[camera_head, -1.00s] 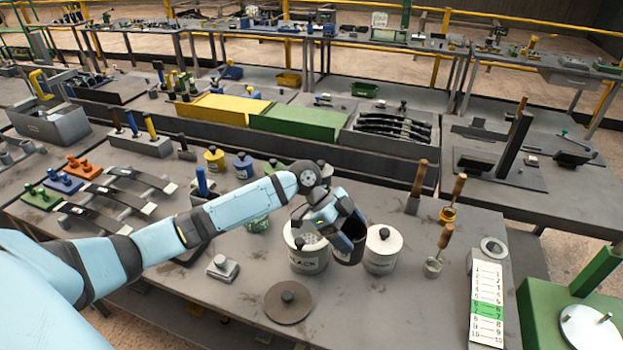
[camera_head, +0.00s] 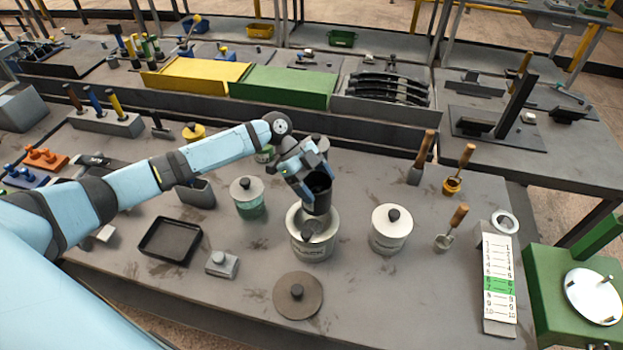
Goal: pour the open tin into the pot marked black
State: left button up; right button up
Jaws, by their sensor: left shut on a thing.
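The pale pot marked black (camera_head: 311,249) stands on the bench with its top open; its label is too small to read now, but reads "BLACK" in the earlier frame. A grey lump or heap shows in its mouth. My left gripper (camera_head: 306,180) is shut on the dark open tin (camera_head: 318,195). It holds the tin over the rear of the pot's mouth. I cannot tell whether the tin touches the rim, how far it tilts, or what is inside. My right gripper is not in view.
A dark round lid (camera_head: 284,304) lies in front of the pot. A lidded pale pot (camera_head: 391,238) stands to its right and a green-banded jar (camera_head: 249,206) to its left. A black tray (camera_head: 170,241) and small grey block (camera_head: 221,264) lie further left.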

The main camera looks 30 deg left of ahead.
pick_arm(q)
jog(key=shift+r+m+t+y, duration=0.3)
jog(key=shift+m+t, duration=0.1)
jog(key=shift+t, duration=0.3)
jog(key=shift+s+m+t, duration=0.1)
jog(key=shift+m+t, duration=0.2)
jog(key=shift+t, duration=0.3)
jog(key=shift+r, duration=0.2)
jog(key=shift+t+b, duration=0.4)
jog(key=shift+b, duration=0.05)
jog(key=shift+a+r+y, duration=0.1)
jog(key=shift+y, duration=0.2)
jog(key=shift+r+m+t, duration=0.25)
jog(key=shift+m+t, duration=0.05)
jog(key=shift+t, duration=0.1)
